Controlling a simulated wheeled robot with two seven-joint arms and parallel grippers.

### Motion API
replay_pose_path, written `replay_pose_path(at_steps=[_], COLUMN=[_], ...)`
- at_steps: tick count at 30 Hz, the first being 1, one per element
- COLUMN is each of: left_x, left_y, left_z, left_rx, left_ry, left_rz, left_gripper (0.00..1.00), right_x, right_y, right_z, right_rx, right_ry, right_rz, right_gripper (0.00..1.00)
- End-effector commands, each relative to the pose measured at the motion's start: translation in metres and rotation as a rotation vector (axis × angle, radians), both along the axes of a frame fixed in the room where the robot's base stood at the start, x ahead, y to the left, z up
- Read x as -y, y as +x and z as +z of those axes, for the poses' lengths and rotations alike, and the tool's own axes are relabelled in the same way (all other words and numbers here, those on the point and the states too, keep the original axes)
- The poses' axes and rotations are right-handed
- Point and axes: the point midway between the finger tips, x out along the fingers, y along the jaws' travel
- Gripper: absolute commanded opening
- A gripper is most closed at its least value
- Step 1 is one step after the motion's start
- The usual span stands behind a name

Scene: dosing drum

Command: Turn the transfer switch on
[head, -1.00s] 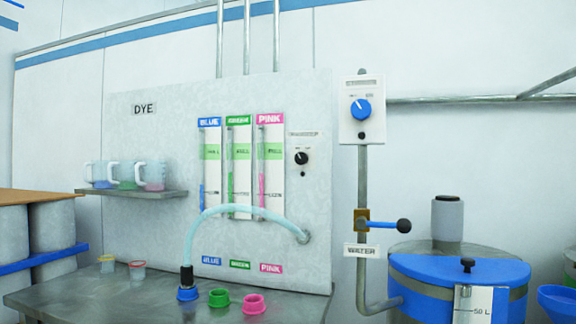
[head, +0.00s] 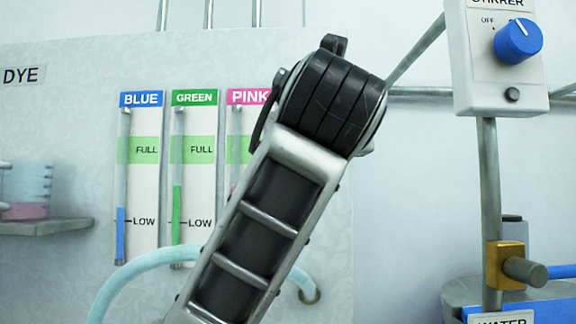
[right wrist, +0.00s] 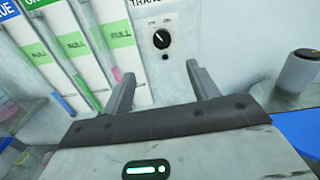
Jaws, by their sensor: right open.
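The transfer switch (right wrist: 161,39) is a black round knob with a white pointer on a white label plate, below a sign that reads "TRAN" where it is cut off. Its pointer leans up and left, and "ON" shows to the right above it. My right gripper (right wrist: 160,69) is open and empty, its two fingers spread on either side below the knob and apart from it. In the head view my arm covers the switch and the right gripper cannot be seen. My left gripper is in neither current view.
The blue, green and pink dye gauges (head: 193,170) stand left of the switch. A stirrer box (head: 497,60) with a blue knob is at the right, above a brass water valve (head: 505,265). A pale hose (head: 140,268) curves below the gauges. A grey canister (right wrist: 300,68) stands at right.

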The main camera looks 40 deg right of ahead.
Motion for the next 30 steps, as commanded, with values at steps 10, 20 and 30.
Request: replay_pose_path(at_steps=[10, 20, 30], left_x=[0.001, 0.0, -0.001], left_y=[-0.004, -0.005, -0.003], left_z=[0.003, 0.005, 0.006], left_rx=[-0.02, -0.04, -0.042], left_ry=[-0.001, -0.001, -0.002], left_rz=[-0.001, 0.0, 0.005], left_gripper=[0.63, 0.63, 0.63], right_x=[0.042, 0.085, 0.101], right_y=[0.048, 0.099, 0.118], right_z=[0.001, 0.0, 0.0], right_rx=[-0.006, -0.005, 0.0], right_ry=[0.001, 0.001, 0.001], right_rz=[-0.005, -0.005, -0.004], right_gripper=[0.59, 0.59, 0.59])
